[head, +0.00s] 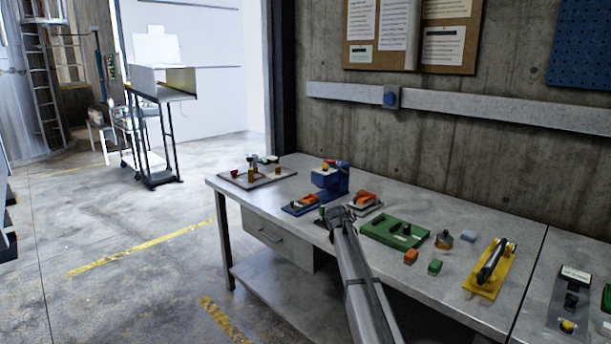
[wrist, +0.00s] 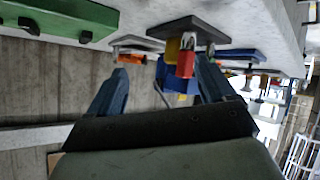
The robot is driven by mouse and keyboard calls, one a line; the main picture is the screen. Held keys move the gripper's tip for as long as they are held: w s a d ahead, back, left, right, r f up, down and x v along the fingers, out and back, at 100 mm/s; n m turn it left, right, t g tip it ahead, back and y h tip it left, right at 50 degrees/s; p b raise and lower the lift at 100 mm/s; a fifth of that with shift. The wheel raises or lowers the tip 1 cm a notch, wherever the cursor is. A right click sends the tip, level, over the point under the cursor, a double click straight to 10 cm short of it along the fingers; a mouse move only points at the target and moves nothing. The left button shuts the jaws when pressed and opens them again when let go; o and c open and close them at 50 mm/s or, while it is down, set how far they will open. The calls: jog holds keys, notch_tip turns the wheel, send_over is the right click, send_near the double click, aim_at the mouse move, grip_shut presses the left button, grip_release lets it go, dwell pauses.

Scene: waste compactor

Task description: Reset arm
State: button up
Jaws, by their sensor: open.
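My arm reaches over the workbench (head: 420,215) from below in the head view. My gripper (head: 334,214) is over the bench's front part, close to a blue device (head: 330,180); its fingers are hard to make out there. In the wrist view, which is turned roughly upside down, my gripper (wrist: 160,78) shows two dark blue fingers spread apart. A red and yellow part (wrist: 186,62) appears between them, with blue behind it. I cannot tell its distance from the fingers, but nothing is visibly gripped.
A green board (head: 395,232), an orange block (head: 411,256), a green block (head: 435,267) and a yellow fixture (head: 490,268) lie right of the arm. A grey board (head: 257,178) is at the bench's far left. The concrete wall (head: 450,140) stands behind; open floor (head: 130,285) lies left.

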jog(key=s+a+f+n+y, duration=0.1)
jog(key=s+a+f+n, duration=0.1)
jog(key=s+a+f, duration=0.4)
jog(key=s+a+f+n+y, duration=0.1)
jog(key=a+f, duration=0.4)
jog(key=a, duration=0.3)
jog(key=s+d+f+m+g+h, duration=0.1)
jog(key=s+d+f+g, duration=0.4)
jog(key=s+f, duration=0.9)
jog(key=s+d+f+g, duration=0.3)
jog(key=s+d+f, duration=0.4)
jog(key=s+f, duration=0.75)
jog(key=s+d+f+m+g, duration=0.1)
jog(key=s+f+g, duration=0.2)
jog(key=s, duration=1.2)
jog(key=s+d+f+m+g+y, duration=0.1)
jog(key=s+f, duration=0.4)
jog(key=s, duration=1)
jog(key=s+d+f+m+g, duration=0.1)
jog(key=s+d+f+g, duration=0.2)
jog(key=s, duration=1.2)
jog(key=f+g, duration=0.1)
jog(key=g, duration=0.2)
jog(key=shift+s+f, duration=0.15)
jog(key=shift+f, duration=0.15)
